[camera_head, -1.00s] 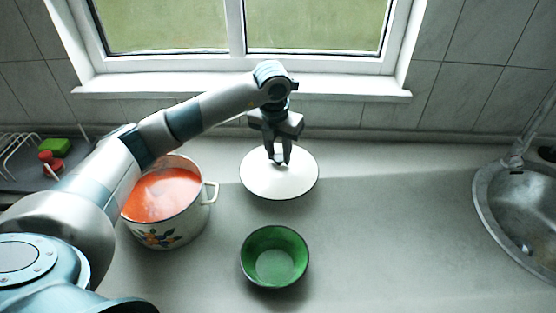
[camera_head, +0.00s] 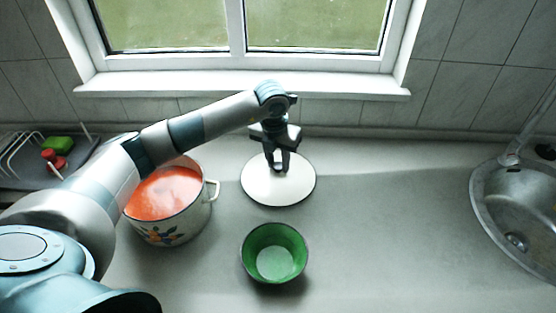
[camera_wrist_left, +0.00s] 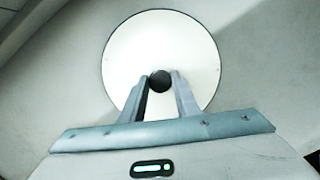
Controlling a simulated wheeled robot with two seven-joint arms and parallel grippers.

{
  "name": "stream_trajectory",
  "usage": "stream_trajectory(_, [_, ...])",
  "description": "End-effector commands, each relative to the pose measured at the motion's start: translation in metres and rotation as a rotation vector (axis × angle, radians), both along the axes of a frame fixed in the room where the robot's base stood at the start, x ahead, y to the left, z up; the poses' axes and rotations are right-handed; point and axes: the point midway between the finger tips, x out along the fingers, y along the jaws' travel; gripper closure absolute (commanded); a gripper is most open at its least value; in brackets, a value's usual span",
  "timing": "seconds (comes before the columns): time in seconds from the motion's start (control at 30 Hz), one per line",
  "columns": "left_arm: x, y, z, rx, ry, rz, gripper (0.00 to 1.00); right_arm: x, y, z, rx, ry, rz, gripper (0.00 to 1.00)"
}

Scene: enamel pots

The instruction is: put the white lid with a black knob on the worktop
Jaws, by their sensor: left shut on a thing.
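The white lid (camera_head: 279,192) is a round disc with a dark rim, level, at or just above the grey worktop (camera_head: 390,230); I cannot tell whether it touches. My left gripper (camera_head: 279,168) comes down over its middle, shut on the black knob, which the fingers mostly hide in the head view. In the left wrist view the black knob (camera_wrist_left: 160,81) sits between the two fingertips of my left gripper (camera_wrist_left: 161,82), with the white lid (camera_wrist_left: 160,45) spread around it. My right gripper is not in view.
An enamel pot (camera_head: 166,235) of orange-red soup stands open to the left, its handle near the lid. A green bowl (camera_head: 274,252) stands in front of the lid. A sink (camera_head: 485,205) is at the right, a dish rack (camera_head: 22,160) at the far left. The worktop right of the lid is clear.

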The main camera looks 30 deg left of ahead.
Motion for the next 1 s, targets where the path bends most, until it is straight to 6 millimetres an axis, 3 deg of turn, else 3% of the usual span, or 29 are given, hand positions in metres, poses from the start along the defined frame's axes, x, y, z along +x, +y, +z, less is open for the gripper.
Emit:
stream_trajectory(0.2, [0.0,0.0,-0.003,0.0,-0.001,0.0,0.93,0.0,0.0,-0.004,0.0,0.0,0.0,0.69])
stream_trajectory(0.23, [0.0,0.0,-0.003,0.0,0.0,0.0,0.69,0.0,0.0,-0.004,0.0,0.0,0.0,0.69])
stream_trajectory(0.3, [0.0,0.0,-0.002,0.0,0.0,0.0,0.53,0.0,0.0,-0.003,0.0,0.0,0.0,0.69])
stream_trajectory(0.8, [0.0,0.0,0.003,0.0,-0.001,0.0,0.53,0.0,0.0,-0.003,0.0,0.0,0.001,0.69])
stream_trajectory(1.0, [-0.004,0.0,0.025,0.0,-0.003,0.0,0.53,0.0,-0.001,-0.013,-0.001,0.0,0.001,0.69])
